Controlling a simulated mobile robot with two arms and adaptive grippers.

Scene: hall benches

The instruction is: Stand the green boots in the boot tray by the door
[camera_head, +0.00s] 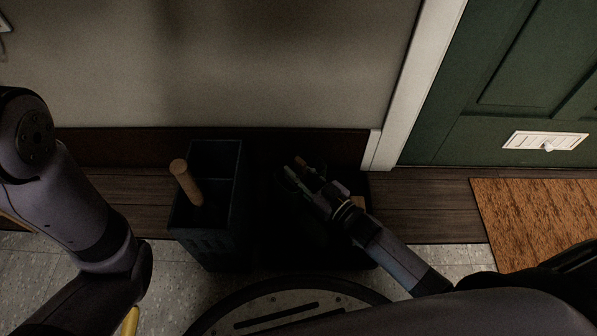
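A dark, low shape that looks like the boot tray (345,256) lies on the floor against the wall, left of the door. My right gripper (298,176) is over this dark area, its fingers pointing to the back left. It is too dark to tell whether the fingers are open or shut, or whether they hold anything. A small brown piece (357,201) shows beside the gripper; I cannot tell what it is. I cannot make out the green boots. My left arm comes in at the left and bends down; its gripper is out of the picture.
A dark divided bin (212,241) with a wooden handle (181,171) sticking out stands directly left of the tray area. The green door (450,140) and a brown doormat (540,220) are at the right. Bare wooden floor (425,205) lies between tray and mat.

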